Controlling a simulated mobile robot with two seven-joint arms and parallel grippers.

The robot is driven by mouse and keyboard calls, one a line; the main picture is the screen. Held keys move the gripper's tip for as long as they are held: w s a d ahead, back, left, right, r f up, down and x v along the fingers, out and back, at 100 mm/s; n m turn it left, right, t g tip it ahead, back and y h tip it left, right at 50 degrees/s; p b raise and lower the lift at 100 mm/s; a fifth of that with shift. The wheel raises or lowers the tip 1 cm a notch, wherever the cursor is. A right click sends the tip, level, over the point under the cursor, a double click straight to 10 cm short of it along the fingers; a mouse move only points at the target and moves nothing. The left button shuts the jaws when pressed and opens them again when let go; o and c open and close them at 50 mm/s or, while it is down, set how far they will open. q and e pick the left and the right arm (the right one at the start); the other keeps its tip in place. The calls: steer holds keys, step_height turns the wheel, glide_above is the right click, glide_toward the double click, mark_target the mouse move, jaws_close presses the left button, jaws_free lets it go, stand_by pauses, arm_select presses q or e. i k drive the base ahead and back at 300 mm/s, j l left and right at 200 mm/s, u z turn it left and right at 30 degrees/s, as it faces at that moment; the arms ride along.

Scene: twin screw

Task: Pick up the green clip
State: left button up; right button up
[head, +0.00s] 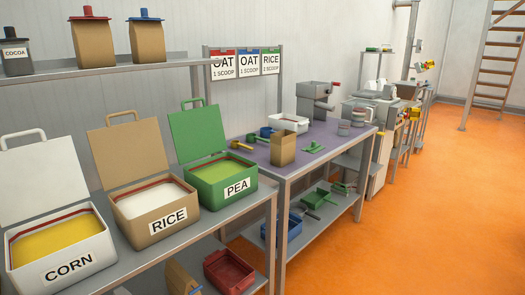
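A small green item that looks like the green clip (313,147) lies on the purple-topped table (262,152), to the right of an open brown paper bag (282,148). It is small in the head view, so its exact shape is hard to tell. Neither of my grippers is in view.
Open bins of corn (60,250), rice (155,210) and pea (223,183) stand on the near shelf. Yellow scoops (238,144), a white tub (289,123) and a grey machine (315,103) are on the table. Orange floor (430,220) at right is clear.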

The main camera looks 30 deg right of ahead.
mark_target(313, 149)
steer(key=z, duration=1.25)
steer(key=i+l+z, duration=0.4)
steer(key=i, duration=0.35)
steer(key=i+z, duration=0.45)
steer(key=i, duration=0.35)
steer(key=i+l+u, duration=0.15)
steer(key=i, duration=0.4)
steer(key=i+l+u, duration=0.2)
steer(key=i, duration=0.35)
steer(key=i+l+u, duration=0.1)
steer(key=i+u, duration=0.35)
steer(key=i+l+u, duration=0.2)
steer(key=u, duration=0.2)
